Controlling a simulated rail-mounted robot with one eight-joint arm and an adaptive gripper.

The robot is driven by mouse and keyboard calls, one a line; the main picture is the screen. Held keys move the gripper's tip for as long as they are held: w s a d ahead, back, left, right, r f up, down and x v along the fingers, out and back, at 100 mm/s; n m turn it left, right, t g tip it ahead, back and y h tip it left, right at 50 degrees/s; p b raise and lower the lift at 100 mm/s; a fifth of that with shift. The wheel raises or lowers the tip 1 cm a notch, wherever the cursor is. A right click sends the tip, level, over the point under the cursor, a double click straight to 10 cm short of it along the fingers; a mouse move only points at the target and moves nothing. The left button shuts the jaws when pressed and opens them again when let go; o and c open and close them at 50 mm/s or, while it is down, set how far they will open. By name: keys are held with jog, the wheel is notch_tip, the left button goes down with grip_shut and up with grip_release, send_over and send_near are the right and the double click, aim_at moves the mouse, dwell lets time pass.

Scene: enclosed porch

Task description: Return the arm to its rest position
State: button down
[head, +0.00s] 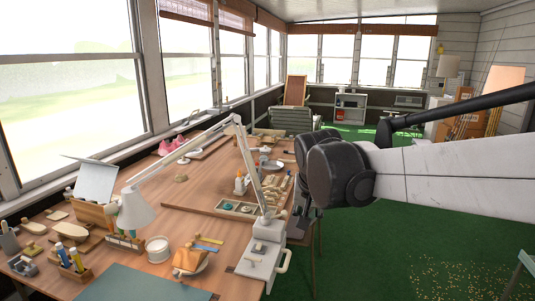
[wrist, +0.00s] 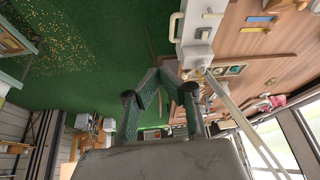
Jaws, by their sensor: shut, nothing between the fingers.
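My arm (head: 440,172) reaches in from the right in the head view, its dark rounded joint (head: 338,170) beside the right edge of the workbench. My gripper is mostly hidden behind that joint there. In the wrist view my gripper (wrist: 160,75) shows two green and dark fingers that slant together at the tips. It is shut, with nothing held between the fingers. Green floor and the bench edge lie beyond it in that view.
A long wooden workbench (head: 185,225) runs along the windows on the left. A white desk lamp (head: 135,210) stands on it, with a white clamp-like device (head: 262,262) at its near right edge. A shelf (head: 350,108) stands far back.

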jog(key=s+d+f+n+t, duration=0.15)
jog(key=s+d, duration=0.35)
jog(key=s, duration=0.7)
jog(key=s+d+f+t, duration=0.1)
jog(key=s+d+f, duration=0.3)
jog(key=s, duration=0.8)
jog(key=w+a+r+n+g, duration=0.2)
jog(key=w+r+n, duration=0.2)
jog(key=w+r, duration=0.5)
jog(key=n+g, duration=0.3)
jog(key=n, duration=0.8)
send_over(259, 244)
jog(key=s, duration=0.3)
jog(key=s+f+x, duration=0.1)
jog(key=s+x, duration=0.2)
jog(key=x, duration=1.7)
jog(key=b+x, duration=0.1)
jog(key=x, duration=0.6)
jog(key=shift+s+a+f, duration=0.15)
jog(key=shift+a+f, duration=0.1)
jog(key=shift+f, duration=0.05)
jog(key=shift+f, duration=0.1)
